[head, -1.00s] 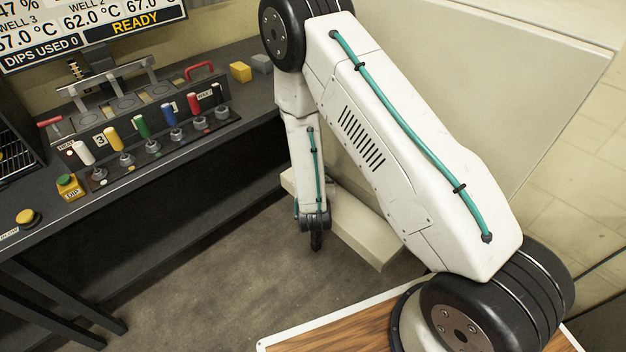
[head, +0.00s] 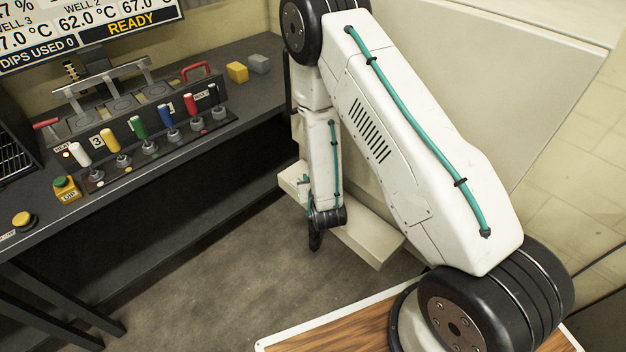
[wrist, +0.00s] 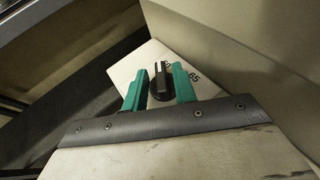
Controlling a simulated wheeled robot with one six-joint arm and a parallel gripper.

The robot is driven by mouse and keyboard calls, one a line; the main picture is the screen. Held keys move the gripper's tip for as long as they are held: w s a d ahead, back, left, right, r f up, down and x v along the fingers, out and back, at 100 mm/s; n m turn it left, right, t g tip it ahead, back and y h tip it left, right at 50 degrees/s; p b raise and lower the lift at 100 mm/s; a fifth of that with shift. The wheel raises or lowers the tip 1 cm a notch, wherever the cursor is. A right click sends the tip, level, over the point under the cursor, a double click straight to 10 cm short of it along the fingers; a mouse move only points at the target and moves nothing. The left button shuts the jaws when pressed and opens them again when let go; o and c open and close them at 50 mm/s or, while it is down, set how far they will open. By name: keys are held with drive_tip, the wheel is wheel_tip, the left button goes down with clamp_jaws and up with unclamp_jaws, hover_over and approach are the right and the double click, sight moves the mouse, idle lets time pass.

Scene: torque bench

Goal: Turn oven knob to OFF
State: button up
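The oven knob (wrist: 161,86) is black with a raised grip bar, seen in the wrist view on a pale panel. Dark printed marks, one reading "65", stand to its right; others are partly hidden. My gripper (wrist: 159,70) has two teal fingers, apart, one on each side of the knob. I cannot tell whether they touch it. In the head view a pale box (head: 375,240) stands low behind my forearm. The knob cannot be made out there, and the fingers are mostly hidden behind my wrist.
A pale wall panel rises close to the right of the knob. Floor left of my wrist is clear.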

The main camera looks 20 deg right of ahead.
drive_tip(key=shift+s, duration=0.1)
drive_tip(key=shift+v, duration=3.85)
